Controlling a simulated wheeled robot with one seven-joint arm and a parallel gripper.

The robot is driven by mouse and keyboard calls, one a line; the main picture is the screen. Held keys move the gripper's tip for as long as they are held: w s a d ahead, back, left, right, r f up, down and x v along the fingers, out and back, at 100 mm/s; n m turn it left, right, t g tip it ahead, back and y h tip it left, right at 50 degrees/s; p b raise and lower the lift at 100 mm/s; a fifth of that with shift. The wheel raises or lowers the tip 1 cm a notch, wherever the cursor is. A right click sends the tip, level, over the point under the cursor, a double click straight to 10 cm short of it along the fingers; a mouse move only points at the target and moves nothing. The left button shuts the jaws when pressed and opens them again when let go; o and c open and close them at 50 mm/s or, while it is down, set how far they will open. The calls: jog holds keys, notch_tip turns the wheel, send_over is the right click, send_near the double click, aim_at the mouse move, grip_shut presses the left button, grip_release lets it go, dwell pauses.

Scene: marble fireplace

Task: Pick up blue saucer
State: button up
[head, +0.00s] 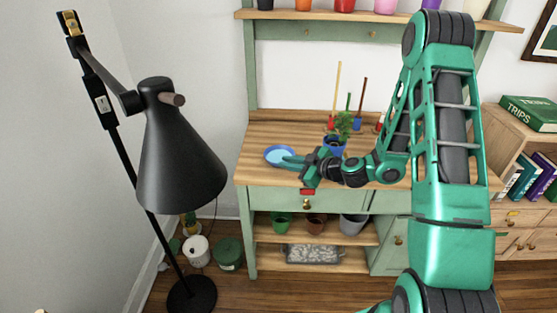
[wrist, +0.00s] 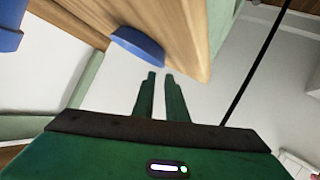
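The blue saucer (head: 276,154) lies on the left part of the wooden bench top in the head view. My green gripper (head: 290,161) reaches in from the right, and its fingertips overlap the saucer's right side in that view. In the wrist view the saucer (wrist: 138,46) shows edge-on, just beyond and left of the fingertips. My gripper (wrist: 160,74) has two parallel fingers with a narrow gap between them, and nothing shows in the gap. The fingers look apart from the saucer there.
A blue pot with a plant (head: 335,145) stands right of my gripper on the bench top (head: 262,137). Coloured tools stand behind it. A black floor lamp (head: 180,150) stands left of the bench. A shelf of pots (head: 345,14) is above.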

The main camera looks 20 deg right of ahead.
aim_at(279, 157)
jog(key=shift+x, duration=3.9)
jog(key=shift+s+f, duration=0.1)
jog(key=shift+f, duration=0.05)
jog(key=shift+c, duration=0.2)
grip_shut()
